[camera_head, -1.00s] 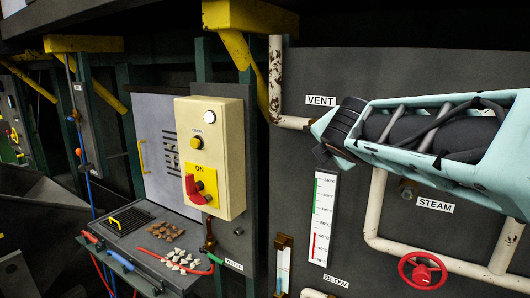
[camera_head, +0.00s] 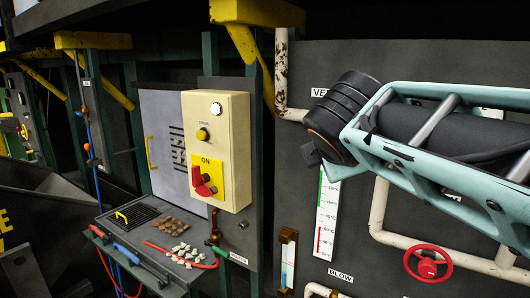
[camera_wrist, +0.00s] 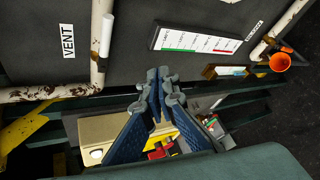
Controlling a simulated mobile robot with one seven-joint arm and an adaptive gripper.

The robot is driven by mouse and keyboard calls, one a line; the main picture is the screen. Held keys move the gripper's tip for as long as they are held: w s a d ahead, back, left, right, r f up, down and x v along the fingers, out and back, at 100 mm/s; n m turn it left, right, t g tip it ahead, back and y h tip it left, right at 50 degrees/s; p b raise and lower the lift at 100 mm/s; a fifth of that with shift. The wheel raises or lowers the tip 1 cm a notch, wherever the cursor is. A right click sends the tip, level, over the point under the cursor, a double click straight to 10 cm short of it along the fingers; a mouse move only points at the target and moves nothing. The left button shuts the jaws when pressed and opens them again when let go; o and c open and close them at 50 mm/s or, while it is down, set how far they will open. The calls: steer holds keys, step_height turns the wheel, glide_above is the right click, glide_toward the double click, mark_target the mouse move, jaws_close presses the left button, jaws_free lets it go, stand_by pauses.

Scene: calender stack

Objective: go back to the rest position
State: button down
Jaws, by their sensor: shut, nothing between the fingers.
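My gripper (camera_wrist: 158,90) shows in the wrist view with its two blue fingers together and nothing between them. In the head view my teal arm reaches in from the right, and its dark end hangs in front of the grey panel (camera_head: 350,250). The fingers cannot be made out clearly in the head view. In the wrist view the fingers partly cover the cream control box (camera_wrist: 108,128) below them. They touch nothing that I can see.
The cream control box (camera_head: 228,135) with a red switch (camera_head: 202,182) stands left of my arm. A shelf (camera_head: 115,232) holds brown and white pieces. Pipes, a temperature scale (camera_head: 328,215) and a red valve wheel (camera_head: 428,263) are on the panel.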

steer(key=s+f+m+g+y+p, duration=0.2)
steer(key=s+f+m+g, duration=0.4)
steer(key=s+f+m, duration=1.2)
steer(key=shift+s+a+m+g+y+p, duration=0.4)
steer(key=shift+s+m, duration=0.3)
steer(key=shift+m, duration=0.5)
